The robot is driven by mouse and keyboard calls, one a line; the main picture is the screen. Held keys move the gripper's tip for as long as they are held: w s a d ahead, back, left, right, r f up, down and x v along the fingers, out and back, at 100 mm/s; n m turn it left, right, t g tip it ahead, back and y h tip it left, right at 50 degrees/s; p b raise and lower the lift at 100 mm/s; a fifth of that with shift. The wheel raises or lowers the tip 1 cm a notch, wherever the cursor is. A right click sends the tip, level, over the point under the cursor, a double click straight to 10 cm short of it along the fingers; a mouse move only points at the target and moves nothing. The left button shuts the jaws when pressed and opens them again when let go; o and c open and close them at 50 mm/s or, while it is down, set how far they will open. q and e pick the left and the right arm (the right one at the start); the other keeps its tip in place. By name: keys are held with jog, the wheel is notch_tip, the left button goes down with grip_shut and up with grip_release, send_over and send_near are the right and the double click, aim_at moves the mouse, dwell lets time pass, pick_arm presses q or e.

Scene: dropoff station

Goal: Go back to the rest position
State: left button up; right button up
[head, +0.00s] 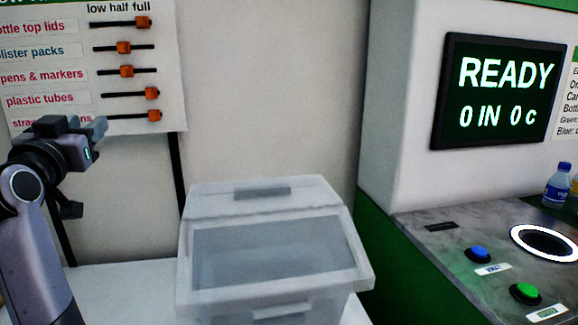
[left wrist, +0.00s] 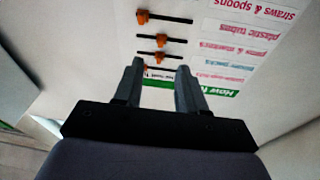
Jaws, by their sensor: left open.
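My left gripper (head: 88,128) is raised at the left of the head view, in front of the lower part of the slider board (head: 172,100). In the left wrist view my left gripper (left wrist: 160,80) has its two fingers apart with nothing between them. The board (left wrist: 225,60) shows beyond the fingers there, upside down. In the head view the board has several orange sliders on black slots beside labels such as plastic tubes. The gripper covers part of the lowest label. My right gripper is in neither view.
A lidded, translucent white bin (head: 190,300) stands on a white surface (head: 110,285) right of my left arm. A machine with a READY screen (head: 500,92), a blue button (head: 478,254), a green button (head: 525,292) and a lit ring opening (head: 545,243) is at right. A bottle (head: 556,187) stands behind.

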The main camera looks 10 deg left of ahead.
pick_arm(q)
jog(key=s+d+f+m+g+h, duration=0.1)
jog(key=s+d+f+g, duration=0.2)
jog(key=f, duration=0.7)
jog(key=s+d+f+m+g+h, duration=0.1)
jog(key=s+d+f+g, duration=0.15)
jog(key=f, duration=0.75)
jog(key=s+d+f+m+g+h, duration=0.1)
jog(key=s+d+f+g, duration=0.2)
jog(key=f, duration=0.7)
jog(key=s+d+f+g+h, duration=0.1)
jog(key=s+d+f+g, duration=0.3)
jog(key=s+f, duration=0.6)
jog(key=s+d+f+g+h, duration=0.1)
jog(key=s+d+f+g, duration=0.3)
jog(key=s, duration=0.9)
jog(key=w+d+f+m+t+h, duration=0.1)
jog(key=w+d+f+t, duration=0.1)
jog(key=w+f+t, duration=0.4)
jog(key=shift+d+f+t+h, duration=0.35)
jog(key=shift+f+t, duration=0.4)
jog(key=shift+f, duration=1.4)
